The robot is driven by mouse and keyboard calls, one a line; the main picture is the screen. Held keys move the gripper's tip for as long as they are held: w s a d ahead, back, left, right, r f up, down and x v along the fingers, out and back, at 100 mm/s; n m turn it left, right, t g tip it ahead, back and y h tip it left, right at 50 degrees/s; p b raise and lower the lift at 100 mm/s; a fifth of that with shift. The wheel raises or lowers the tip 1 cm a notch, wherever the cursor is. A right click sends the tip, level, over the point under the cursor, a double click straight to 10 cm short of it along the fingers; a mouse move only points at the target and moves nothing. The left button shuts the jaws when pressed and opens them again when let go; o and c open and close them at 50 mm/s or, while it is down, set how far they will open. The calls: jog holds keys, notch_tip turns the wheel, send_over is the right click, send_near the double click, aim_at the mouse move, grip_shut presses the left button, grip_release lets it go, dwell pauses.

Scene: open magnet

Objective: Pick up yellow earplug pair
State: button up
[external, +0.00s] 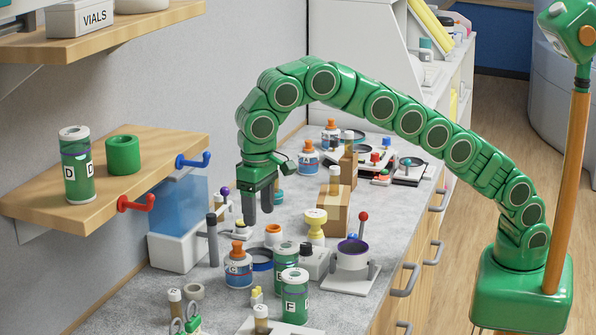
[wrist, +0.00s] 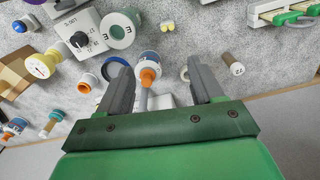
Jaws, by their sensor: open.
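The yellow earplug pair (external: 257,296) is small and stands on the grey counter, near the front in the external view, beside a green-labelled cylinder. In the wrist view the yellow pair (wrist: 167,26) shows near the top, beyond the fingertips. My gripper (external: 259,208) hangs above the counter, pointing down, well above and behind the earplugs. In the wrist view its two fingers (wrist: 162,72) are spread with nothing held between them. An orange-capped bottle (wrist: 148,76) shows in the gap below them.
The orange-capped bottle (external: 238,268) and green-labelled cylinders (external: 295,297) stand close to the earplugs. A wooden shelf (external: 150,170) with red and blue hooks juts out at left. The counter is crowded.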

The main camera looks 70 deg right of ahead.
jog(key=a, duration=0.1)
send_over(256, 289)
jog(key=f, duration=1.5)
jog(key=shift+s+d, duration=0.3)
jog(key=shift+w+a+f, duration=0.1)
jog(key=shift+w+f, duration=0.1)
jog(key=shift+f, duration=1.3)
jog(key=shift+w+a+f, duration=0.1)
jog(key=shift+w+f, duration=0.05)
jog(key=shift+f, duration=1.3)
jog(key=c, duration=1.1)
